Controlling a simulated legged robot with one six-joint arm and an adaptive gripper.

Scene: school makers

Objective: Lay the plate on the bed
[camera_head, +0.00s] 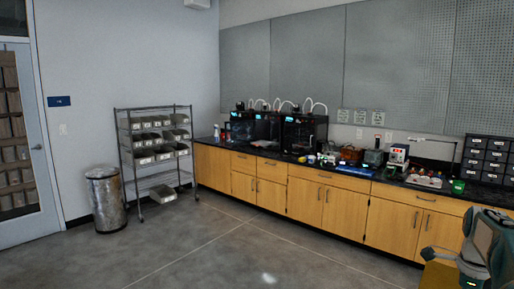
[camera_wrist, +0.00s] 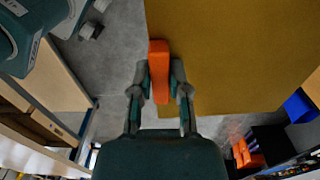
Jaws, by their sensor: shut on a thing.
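A flat gold-yellow plate (camera_wrist: 235,50) fills the upper right of the wrist view. An orange grip piece (camera_wrist: 158,48) overlaps its near left edge. My gripper (camera_wrist: 161,82) is shut on this orange piece, one finger on each side. In the head view a yellow corner, seemingly the plate (camera_head: 440,276), shows at the bottom right beside my arm. The fingers cannot be made out there. Dark box-shaped 3D printers, one at the right of the group (camera_head: 304,133), stand on the far counter. Their beds cannot be made out in the head view.
A wire shelf with bins (camera_head: 155,150) and a metal trash can (camera_head: 105,198) stand left. The grey floor (camera_head: 230,250) in front is clear.

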